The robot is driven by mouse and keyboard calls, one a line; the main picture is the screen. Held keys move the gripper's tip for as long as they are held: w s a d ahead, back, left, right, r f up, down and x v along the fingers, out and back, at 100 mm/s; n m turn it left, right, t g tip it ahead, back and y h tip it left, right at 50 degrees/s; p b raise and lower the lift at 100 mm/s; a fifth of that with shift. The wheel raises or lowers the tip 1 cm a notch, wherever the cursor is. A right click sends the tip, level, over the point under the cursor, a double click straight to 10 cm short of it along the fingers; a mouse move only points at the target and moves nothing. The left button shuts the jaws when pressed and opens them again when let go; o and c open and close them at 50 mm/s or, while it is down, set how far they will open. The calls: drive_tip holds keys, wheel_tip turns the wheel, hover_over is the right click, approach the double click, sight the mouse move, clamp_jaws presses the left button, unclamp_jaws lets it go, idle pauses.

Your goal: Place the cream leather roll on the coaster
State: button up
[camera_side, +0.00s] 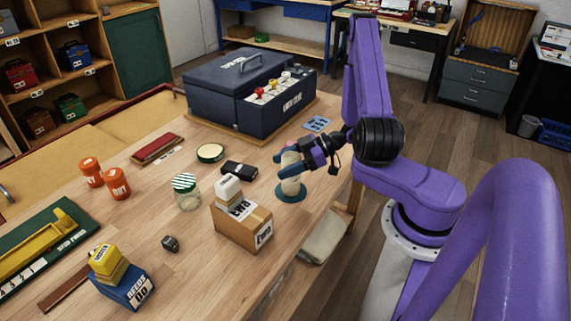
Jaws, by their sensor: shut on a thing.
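The cream leather roll (291,186) stands upright between the fingers of my gripper (290,166), which is shut on it. My gripper reaches in from the right, and its blue fingers cover the upper middle of the roll. The round teal coaster (289,197) lies on the table near its right edge. The roll's lower end shows over the coaster in this view. I cannot tell whether it touches the coaster or hangs just above it.
A black case (239,169) lies left of the coaster. A large dark blue toolbox (240,98) stands behind. The table edge (329,205) is close at right.

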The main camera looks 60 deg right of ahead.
drive_tip(key=shift+f, duration=0.15)
drive_tip(key=o, duration=1.1)
drive_tip(key=shift+s+d+r, duration=0.15)
drive_tip(key=shift+d+r, duration=0.1)
drive_tip(key=shift+r, duration=0.05)
drive_tip(key=v, duration=1.1)
drive_tip(key=shift+s+d, duration=0.15)
drive_tip(key=shift+s, duration=0.05)
